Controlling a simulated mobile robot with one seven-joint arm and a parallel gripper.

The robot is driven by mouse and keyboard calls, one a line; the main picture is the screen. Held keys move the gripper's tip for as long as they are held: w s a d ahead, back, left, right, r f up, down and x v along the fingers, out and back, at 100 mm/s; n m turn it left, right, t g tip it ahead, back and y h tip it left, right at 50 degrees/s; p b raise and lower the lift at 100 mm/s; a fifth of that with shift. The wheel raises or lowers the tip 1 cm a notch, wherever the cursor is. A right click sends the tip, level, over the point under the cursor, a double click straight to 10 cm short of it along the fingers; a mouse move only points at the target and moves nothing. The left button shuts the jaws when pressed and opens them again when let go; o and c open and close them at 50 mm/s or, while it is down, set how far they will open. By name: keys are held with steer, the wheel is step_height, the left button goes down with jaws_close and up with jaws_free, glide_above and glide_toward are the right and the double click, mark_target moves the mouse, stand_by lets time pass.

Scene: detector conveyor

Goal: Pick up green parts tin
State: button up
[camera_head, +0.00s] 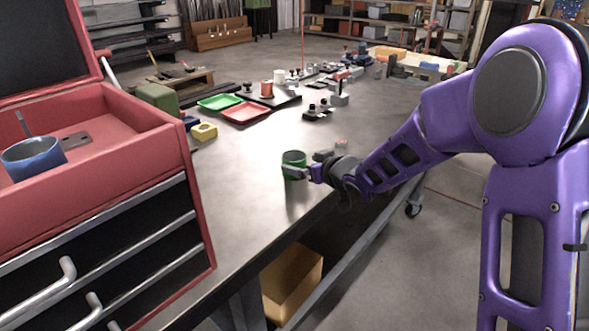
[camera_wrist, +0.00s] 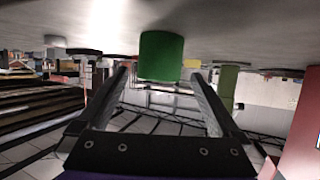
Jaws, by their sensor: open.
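The green parts tin (camera_head: 293,163) stands upright on the workbench near its front edge in the head view. In the wrist view, which looks upside down, the tin (camera_wrist: 161,56) is ahead, centred between the fingertips. My gripper (camera_head: 301,172) reaches in low from the right, its fingers at the tin. In the wrist view my gripper (camera_wrist: 160,72) is open, with one finger on each side of the tin and a gap on both sides. How deep the tin sits between the fingers is hard to tell.
A red tool chest (camera_head: 150,135) with a blue cup (camera_head: 34,160) stands at left. Green (camera_head: 219,102) and red (camera_head: 246,112) trays, a yellow block (camera_head: 204,131) and several fixtures lie farther back on the workbench (camera_head: 240,185). The bench around the tin is mostly clear.

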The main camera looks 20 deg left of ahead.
mark_target(289, 158)
steer(key=x, duration=0.5)
steer(key=shift+w+r, duration=0.1)
steer(key=shift+r, duration=0.05)
steer(key=shift+c, duration=0.3)
steer(key=c, duration=1.2)
steer(key=shift+c, duration=0.3)
steer(key=shift+r, duration=0.15)
